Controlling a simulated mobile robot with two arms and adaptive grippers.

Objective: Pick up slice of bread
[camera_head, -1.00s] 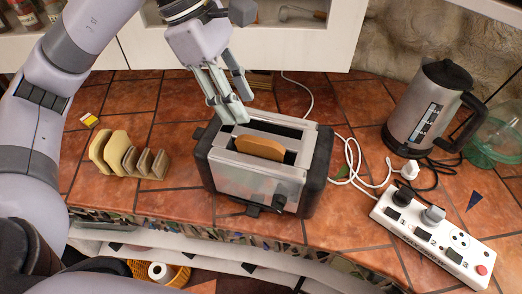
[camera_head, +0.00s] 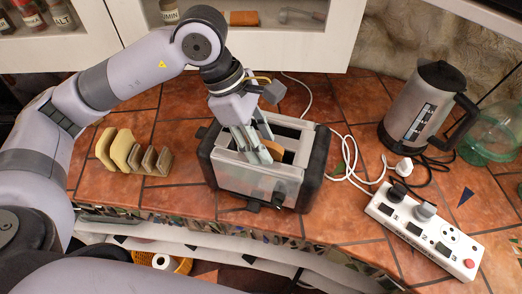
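A slice of bread (camera_head: 275,150) stands in the front slot of the silver and black toaster (camera_head: 283,190), with its brown top edge showing. My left gripper (camera_head: 258,155) points down over the toaster. Its fingers are at the left part of the bread and cover it. I cannot tell whether they touch the bread or close on it. More pale slices (camera_head: 122,149) stand in a small wooden rack (camera_head: 149,162) left of the toaster. My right gripper is not in view.
A white power strip (camera_head: 425,228) and cables lie right of the toaster. Tiled counter is clear between rack and toaster. White cabinets (camera_head: 240,50) close off the back.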

